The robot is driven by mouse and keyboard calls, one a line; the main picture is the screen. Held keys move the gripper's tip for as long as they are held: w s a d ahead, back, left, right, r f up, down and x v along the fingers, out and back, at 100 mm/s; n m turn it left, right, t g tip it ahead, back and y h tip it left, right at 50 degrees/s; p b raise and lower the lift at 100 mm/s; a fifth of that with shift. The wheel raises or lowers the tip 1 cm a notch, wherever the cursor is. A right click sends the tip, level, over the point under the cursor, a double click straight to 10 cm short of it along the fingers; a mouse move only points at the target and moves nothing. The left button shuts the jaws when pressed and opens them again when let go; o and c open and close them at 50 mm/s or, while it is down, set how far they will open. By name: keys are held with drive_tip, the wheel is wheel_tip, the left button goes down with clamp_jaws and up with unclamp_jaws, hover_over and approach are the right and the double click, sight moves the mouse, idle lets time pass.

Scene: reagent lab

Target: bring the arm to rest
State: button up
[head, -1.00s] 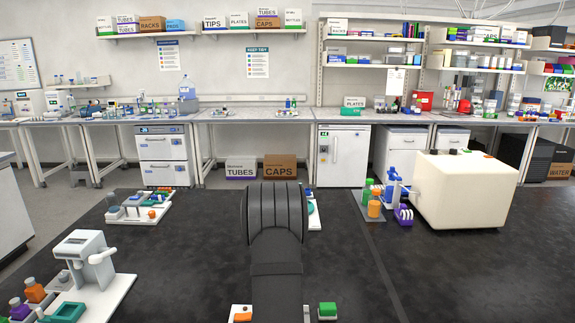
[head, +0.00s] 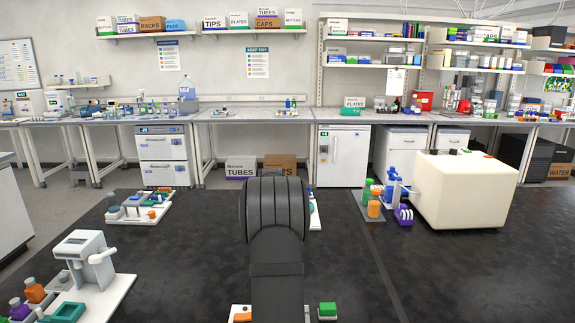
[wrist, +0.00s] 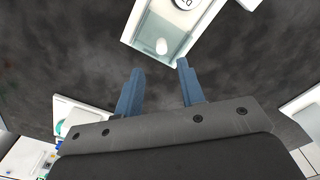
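My gripper (wrist: 158,85) shows in the wrist view as two blue fingers held apart, with only the dark bench top seen between them. It is open and empty. Beyond the fingertips lies a pale tray-like unit with a glassy panel and a small white oval piece (wrist: 162,46) on it. In the head view my dark arm stands upright in the middle and hides the gripper and part of the bench behind it.
The black bench (head: 200,255) has clear room left and right of my arm. A white device (head: 85,270) with bottles stands front left, a small rack board (head: 138,206) back left. A big cream box machine (head: 466,190) with colored bottles stands right. White-based items flank my arm's foot.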

wheel_tip(320, 180, up, 10)
drive_tip(key=r, duration=0.1)
wheel_tip(320, 180, down, 18)
drive_tip(key=shift+s+f, duration=0.1)
drive_tip(key=s, duration=0.1)
drive_tip(key=s+r, duration=0.1)
drive_tip(key=s, duration=0.1)
drive_tip(key=shift+r, duration=0.25)
wheel_tip(320, 180, up, 17)
wheel_tip(320, 180, down, 12)
drive_tip(key=s+m, duration=0.2)
drive_tip(key=m, duration=0.7)
drive_tip(key=shift+s, duration=0.15)
drive_tip(key=shift+f, duration=0.1)
drive_tip(key=shift+c, duration=0.3)
